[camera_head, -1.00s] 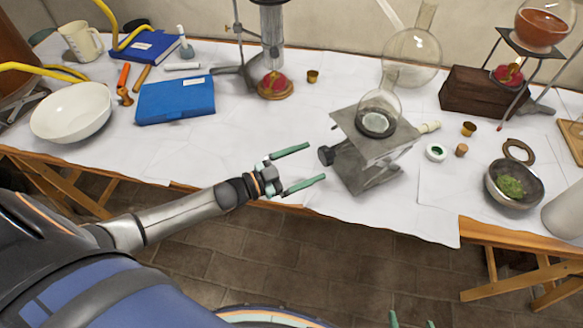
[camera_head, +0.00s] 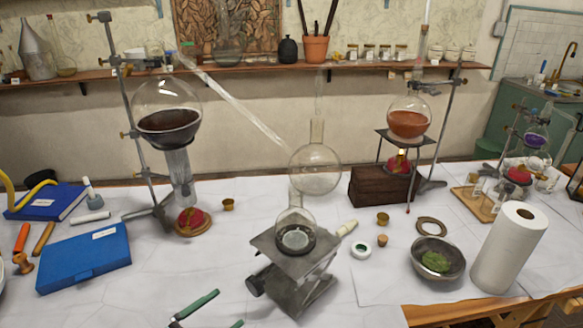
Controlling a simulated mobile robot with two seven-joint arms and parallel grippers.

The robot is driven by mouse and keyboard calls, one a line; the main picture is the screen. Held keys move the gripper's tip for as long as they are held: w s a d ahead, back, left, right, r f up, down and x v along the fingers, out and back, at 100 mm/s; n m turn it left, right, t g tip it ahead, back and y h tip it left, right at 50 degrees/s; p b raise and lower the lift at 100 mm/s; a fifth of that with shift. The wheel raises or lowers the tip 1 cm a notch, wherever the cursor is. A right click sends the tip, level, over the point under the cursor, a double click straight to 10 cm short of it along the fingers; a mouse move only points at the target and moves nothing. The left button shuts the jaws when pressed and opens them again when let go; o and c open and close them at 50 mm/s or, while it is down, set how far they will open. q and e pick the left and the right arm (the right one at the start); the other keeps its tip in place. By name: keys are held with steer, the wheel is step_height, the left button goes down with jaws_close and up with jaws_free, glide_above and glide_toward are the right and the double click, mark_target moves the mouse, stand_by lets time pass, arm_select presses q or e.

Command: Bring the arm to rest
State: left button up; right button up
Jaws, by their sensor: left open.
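My left gripper (camera_head: 229,307) shows at the bottom edge, left of centre. Its two green fingers are spread apart with nothing between them, and the rest of the arm is below the picture. It is in front of and to the left of the metal lab jack (camera_head: 293,248), with a gap between them. A small glass flask (camera_head: 296,222) stands on the jack. My right gripper is not in view.
A blue case (camera_head: 84,258) lies to the left of the gripper on the white-covered table. To the right are a bowl of green herbs (camera_head: 437,258) and a paper roll (camera_head: 508,248). A large dark-liquid flask (camera_head: 168,115) and an orange-liquid flask (camera_head: 408,122) stand behind.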

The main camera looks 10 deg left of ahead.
arm_select(q)
steer(key=s+d+f+n+g+y, duration=0.2)
steer(key=s+f+n+y, duration=0.2)
steer(key=s+f, duration=0.2)
steer(key=s+d+f+n+g+y, duration=0.3)
steer(key=s+f, duration=0.3)
steer(key=s, duration=0.4)
steer(key=shift+s+d+f+n+g+y, duration=0.15)
steer(key=shift+s+f+n+g+y, duration=0.15)
steer(key=shift+n+y, duration=0.35)
